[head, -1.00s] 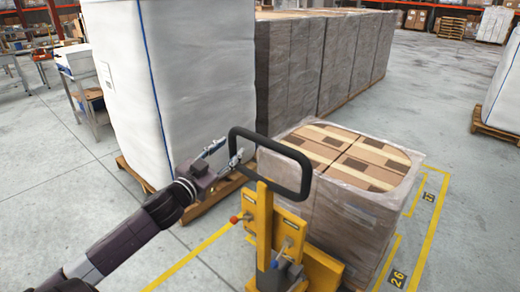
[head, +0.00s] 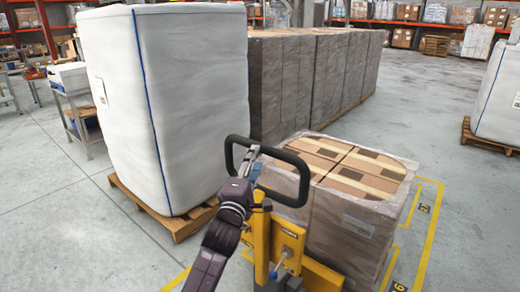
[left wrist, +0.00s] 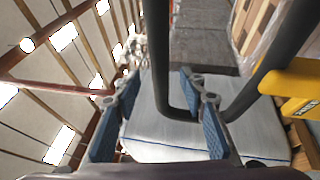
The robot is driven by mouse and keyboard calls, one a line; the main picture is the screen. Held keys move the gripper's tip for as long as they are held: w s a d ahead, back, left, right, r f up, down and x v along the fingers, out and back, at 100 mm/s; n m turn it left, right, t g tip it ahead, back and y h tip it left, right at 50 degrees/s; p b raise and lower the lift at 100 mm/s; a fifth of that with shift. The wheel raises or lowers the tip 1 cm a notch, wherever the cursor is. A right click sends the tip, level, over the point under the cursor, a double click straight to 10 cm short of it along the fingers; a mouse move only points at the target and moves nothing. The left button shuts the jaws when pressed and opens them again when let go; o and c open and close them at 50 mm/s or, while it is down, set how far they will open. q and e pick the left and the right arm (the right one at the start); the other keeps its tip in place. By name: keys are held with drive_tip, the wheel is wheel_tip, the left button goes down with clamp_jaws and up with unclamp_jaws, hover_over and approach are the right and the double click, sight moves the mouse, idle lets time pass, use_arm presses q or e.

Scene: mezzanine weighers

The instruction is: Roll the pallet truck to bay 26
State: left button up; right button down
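The yellow pallet truck (head: 289,238) stands at lower centre in the head view, with its black loop handle (head: 304,180) raised. A film-wrapped load of cartons (head: 350,215) sits directly in front of its mast. My left gripper (head: 251,163) is at the left part of the handle loop. In the left wrist view its blue-padded fingers (left wrist: 168,115) are spread apart, with the black handle bar (left wrist: 161,60) running between them, not clamped. A yellow floor marking with a partly cut-off number ending in 6 (head: 398,287) lies beside the load. My right gripper is not in view.
A tall white wrapped bale (head: 165,110) on a wooden pallet (head: 190,223) stands close on the left. A row of grey wrapped stacks (head: 315,85) stands behind. Another white bale (head: 499,100) is at far right. Open concrete floor (head: 430,110) lies between.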

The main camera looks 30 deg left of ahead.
use_arm(q)
drive_tip(key=p+x, duration=0.1)
drive_tip(key=x, duration=0.5)
drive_tip(key=shift+w+a, duration=0.1)
drive_tip(key=shift+w, duration=0.1)
clamp_jaws()
idle(0.3)
